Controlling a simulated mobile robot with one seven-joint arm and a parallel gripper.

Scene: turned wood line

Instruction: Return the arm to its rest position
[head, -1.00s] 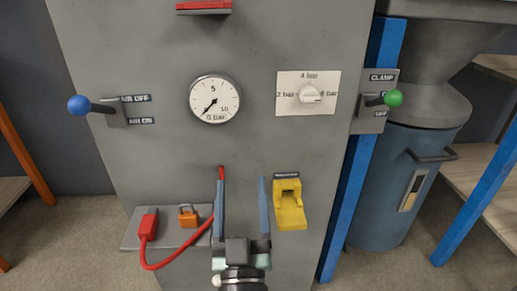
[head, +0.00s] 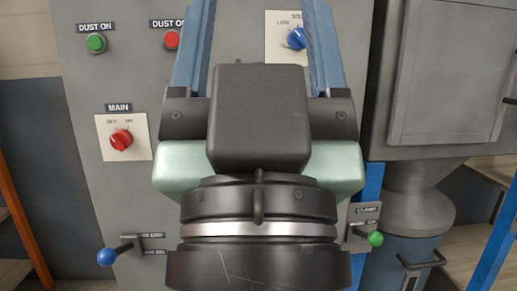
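My gripper (head: 258,40) fills the middle of the head view, close to the camera and pointing up. Its two blue fingers stand well apart, with nothing visible between them. Their tips run up to or past the top edge of the picture, so the ends cannot be fully seen. The black gripper body and pale green jaw mounts hide the middle of the grey panel (head: 85,200) behind.
The panel bears a green button (head: 96,43), a red button (head: 172,39), a red main knob (head: 121,139), a blue knob (head: 297,38), a blue-ball lever (head: 106,256) and a green-ball lever (head: 375,238). A grey-blue machine (head: 455,75) stands at right.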

